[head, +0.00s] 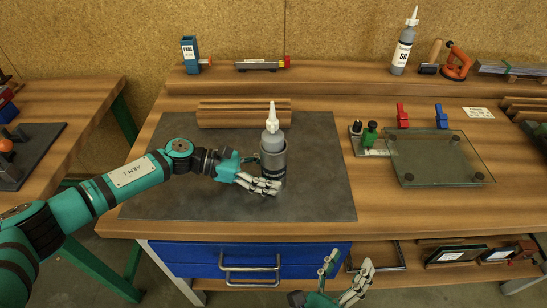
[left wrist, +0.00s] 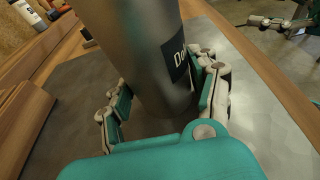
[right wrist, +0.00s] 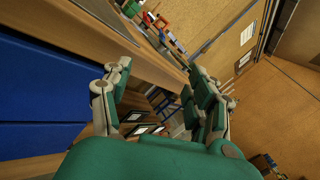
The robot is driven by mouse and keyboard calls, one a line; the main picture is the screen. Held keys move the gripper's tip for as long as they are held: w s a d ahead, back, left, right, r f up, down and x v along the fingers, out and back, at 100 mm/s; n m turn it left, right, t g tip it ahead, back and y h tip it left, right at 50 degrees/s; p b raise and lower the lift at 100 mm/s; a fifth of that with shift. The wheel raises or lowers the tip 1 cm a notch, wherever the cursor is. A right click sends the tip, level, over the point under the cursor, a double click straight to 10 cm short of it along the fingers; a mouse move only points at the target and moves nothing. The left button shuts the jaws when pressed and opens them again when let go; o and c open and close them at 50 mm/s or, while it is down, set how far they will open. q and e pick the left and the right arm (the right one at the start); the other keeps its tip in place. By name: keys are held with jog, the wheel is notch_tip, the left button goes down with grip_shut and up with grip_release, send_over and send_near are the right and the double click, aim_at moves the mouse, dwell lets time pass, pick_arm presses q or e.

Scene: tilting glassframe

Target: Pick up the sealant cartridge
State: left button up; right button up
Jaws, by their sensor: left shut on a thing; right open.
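A second, similar bottle with a white label (head: 401,55) stands on the back ledge. My right gripper (head: 350,259) is open and empty in front of the bench's front edge, by the drawers.
The dark mat (head: 165,185) is mostly clear. Wooden strips (head: 244,112) lie behind the cup. A glass pane (head: 437,158) with red and blue clamps is at the right. Blue drawers (head: 180,262) and a lower shelf are below the bench top.

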aim_at(268, 141)
jog(key=w+a+r+y, duration=0.1)
jog(key=w+a+r, duration=0.1)
jog(key=a, duration=0.1)
jog(key=w+a+r+y, duration=0.1)
jog(key=w+a+r, duration=0.5)
jog(key=shift+w+a+m+y, duration=0.15)
jog(key=shift+m+y, duration=0.25)
jog(key=w+a+r+y, duration=0.1)
jog(key=a+r, duration=0.1)
jog(key=w+a+r+t+y, duration=0.1)
jog(key=w+a+r, duration=0.1)
jog(key=a+r, duration=0.1)
jog(key=w+a+r+y, duration=0.2)
jog(key=a+r, duration=0.1)
jog(key=shift+w+t, duration=0.15)
jog(key=shift+t, duration=0.25)
jog(key=shift+y, duration=0.3)
jog(key=x, duration=0.6)
jog(key=shift+w+a+r, duration=0.1)
jog(key=shift+w+r, duration=0.05)
jog(key=shift+d+x, duration=0.1)
jog(key=shift+x, duration=1.35)
jog(key=shift+d+x, duration=0.15)
jog(key=shift+x, duration=1.3)
grip_shut()
jog(key=shift+a, duration=0.1)
